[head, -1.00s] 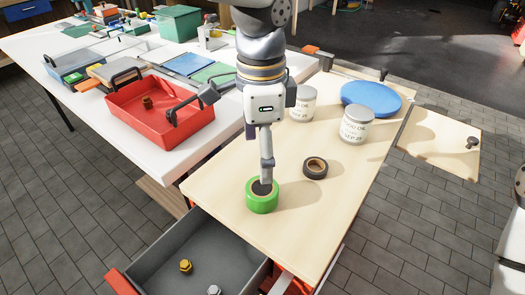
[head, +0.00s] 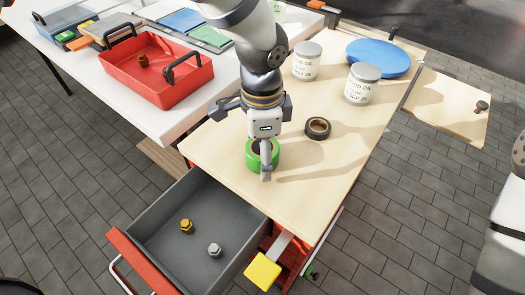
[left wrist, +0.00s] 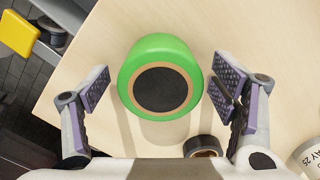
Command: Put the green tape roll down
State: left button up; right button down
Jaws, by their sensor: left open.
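The green tape roll (head: 251,158) lies flat, hole up, and appears to rest on the light wooden bench top (head: 300,185) near its front end. In the left wrist view the green tape roll (left wrist: 165,48) shows its brown core ring and dark centre. My left gripper (left wrist: 157,90) is open, with one finger on each side of the roll and visible gaps to it. In the head view my left gripper (head: 263,160) is directly over the roll; one fingertip hides part of its near side. My right gripper is not in view.
A black tape roll (head: 318,128) lies close to the right. Two labelled cans (head: 362,86) and a blue disc (head: 378,58) stand farther back. A red bin (head: 155,75) is on the white table.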

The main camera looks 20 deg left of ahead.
pick_arm(q)
jog(key=c, duration=1.4)
